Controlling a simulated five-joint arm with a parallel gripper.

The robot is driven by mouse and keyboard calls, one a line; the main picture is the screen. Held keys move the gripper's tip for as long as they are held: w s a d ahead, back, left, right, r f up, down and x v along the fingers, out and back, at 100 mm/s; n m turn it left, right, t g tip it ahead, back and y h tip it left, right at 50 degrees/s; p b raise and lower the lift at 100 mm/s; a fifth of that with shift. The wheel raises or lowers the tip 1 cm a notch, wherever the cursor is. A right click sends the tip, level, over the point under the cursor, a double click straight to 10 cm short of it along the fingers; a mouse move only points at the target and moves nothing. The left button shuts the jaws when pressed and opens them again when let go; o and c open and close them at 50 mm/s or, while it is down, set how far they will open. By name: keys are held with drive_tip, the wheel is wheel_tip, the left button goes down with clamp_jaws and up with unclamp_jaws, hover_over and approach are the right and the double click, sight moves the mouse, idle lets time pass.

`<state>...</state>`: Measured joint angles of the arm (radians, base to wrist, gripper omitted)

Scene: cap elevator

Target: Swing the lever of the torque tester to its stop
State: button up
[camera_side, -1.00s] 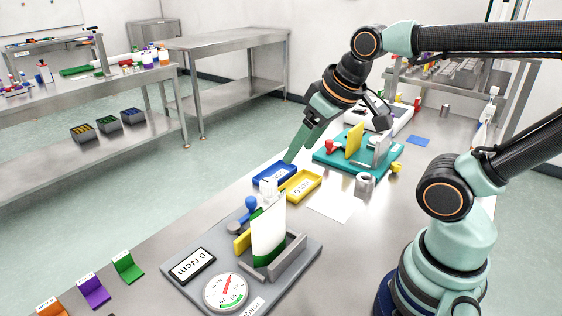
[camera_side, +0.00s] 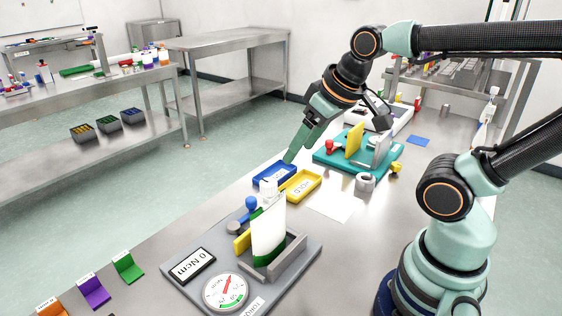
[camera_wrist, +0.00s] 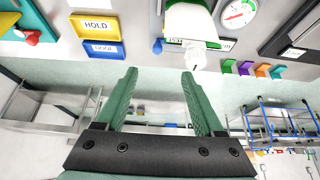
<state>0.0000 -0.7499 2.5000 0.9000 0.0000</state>
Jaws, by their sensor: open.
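The torque tester (camera_side: 183,241) is a grey plate at the front of the bench. It carries a display (camera_side: 192,265) reading 0 Ncm and a round dial (camera_side: 226,291) with a red needle. Its lever has a blue ball knob (camera_side: 251,203) behind the bottle; the knob also shows in the wrist view (camera_wrist: 158,46). A white-and-green bottle (camera_side: 268,232) with a white cap (camera_wrist: 195,58) stands upright in the tester. My gripper (camera_side: 295,152) is open and empty, above and beyond the tester, clear of the lever. Its two green fingers (camera_wrist: 159,78) are well apart.
A blue tray (camera_side: 260,181) and a yellow HOLD tray (camera_side: 316,179) lie behind the tester. A teal fixture (camera_side: 328,163) with red and yellow knobs stands farther back. Purple, green and orange holders (camera_side: 94,291) line the left edge.

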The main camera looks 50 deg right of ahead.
idle(0.4)
drive_tip(key=shift+c, duration=0.4)
drive_tip(key=n+g, duration=0.5)
drive_tip(key=g, duration=0.1)
hover_over(251, 198)
wheel_tip(251, 198, down, 7)
wheel_tip(251, 198, down, 12)
drive_tip(key=shift+r, duration=0.1)
drive_tip(key=shift+m, duration=0.3)
clamp_jaws()
idle(0.8)
